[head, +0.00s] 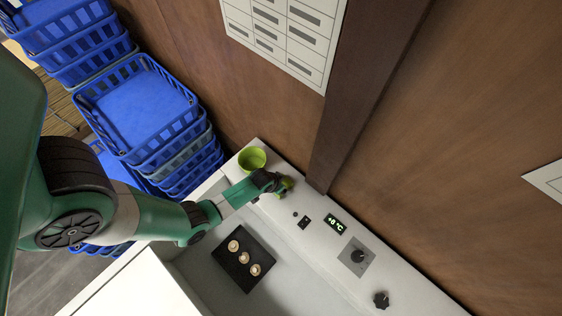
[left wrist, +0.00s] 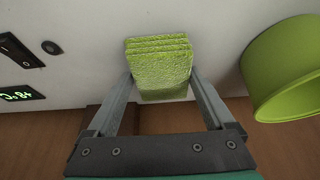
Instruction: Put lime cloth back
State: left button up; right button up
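The lime cloth (left wrist: 160,72) is a folded, layered pad in the left wrist view, between the two fingertips of my left gripper (left wrist: 161,80). The fingertips meet its two side edges, so the gripper looks shut on it. In the head view the cloth (head: 287,184) shows as a small green patch at the tip of my left gripper (head: 279,183), over the white ledge. Whether it touches the ledge is unclear. A lime bowl (head: 252,158) stands close by on the ledge; it also shows at the right in the left wrist view (left wrist: 285,75). My right gripper is not in view.
A black tray (head: 228,270) with 3 mushrooms lies in the white recessed basin. The ledge (head: 318,262) carries a switch (head: 304,221), a temperature display (head: 336,223) and knobs (head: 381,300). Stacked blue crates (head: 140,105) stand at left. A brown wall (head: 450,120) rises behind the ledge.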

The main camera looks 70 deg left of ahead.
pick_arm(q)
jog(key=shift+o, duration=0.6)
jog(key=shift+r, duration=0.25)
jog(key=p+v, duration=1)
jog(key=v, duration=0.2)
